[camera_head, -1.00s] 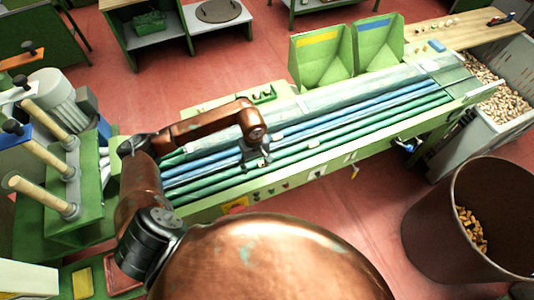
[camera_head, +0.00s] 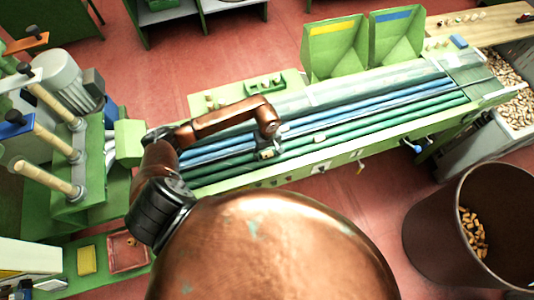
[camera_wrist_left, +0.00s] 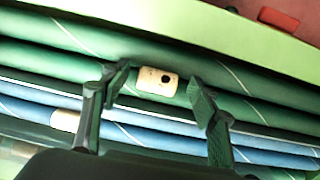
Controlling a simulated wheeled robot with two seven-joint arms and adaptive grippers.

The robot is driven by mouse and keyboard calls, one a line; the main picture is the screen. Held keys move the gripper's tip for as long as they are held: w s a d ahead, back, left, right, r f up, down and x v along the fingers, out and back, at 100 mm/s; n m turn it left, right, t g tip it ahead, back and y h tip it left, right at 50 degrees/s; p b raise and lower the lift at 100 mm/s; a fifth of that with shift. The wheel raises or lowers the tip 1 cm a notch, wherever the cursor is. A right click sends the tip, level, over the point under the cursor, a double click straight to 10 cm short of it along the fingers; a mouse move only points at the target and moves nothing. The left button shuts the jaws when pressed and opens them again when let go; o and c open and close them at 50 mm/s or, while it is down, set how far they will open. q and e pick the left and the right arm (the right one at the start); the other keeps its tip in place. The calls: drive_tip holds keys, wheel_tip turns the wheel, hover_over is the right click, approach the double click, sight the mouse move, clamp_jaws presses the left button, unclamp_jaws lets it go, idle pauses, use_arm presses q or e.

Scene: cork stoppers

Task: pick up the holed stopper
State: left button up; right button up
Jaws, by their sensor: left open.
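The holed stopper (camera_wrist_left: 157,80) is a pale cork with a dark round hole in its side. In the left wrist view it lies on the green rollers, between my left gripper's (camera_wrist_left: 163,86) two spread fingers, with gaps on both sides. In the head view my left gripper (camera_head: 268,153) points down at the green rollers, and the fingers largely hide the spot. A second pale stopper (camera_head: 284,128) lies farther back by the blue rollers; it also shows in the left wrist view (camera_wrist_left: 65,120). A third stopper (camera_head: 319,138) lies to the right. My right gripper is out of view.
The long roller conveyor (camera_head: 385,145) has a green frame along its front. Two green hoppers (camera_head: 335,48) stand behind it. A brown bin (camera_head: 430,225) with corks stands at front right. A green machine with wooden-handled posts (camera_head: 48,180) stands at the left.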

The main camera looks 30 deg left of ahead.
use_arm(q)
drive_tip(key=shift+w+f, duration=0.15)
drive_tip(key=shift+c, duration=0.4)
drive_tip(key=c, duration=0.8)
drive_tip(key=shift+o, duration=0.2)
drive_tip(key=shift+r, duration=0.2)
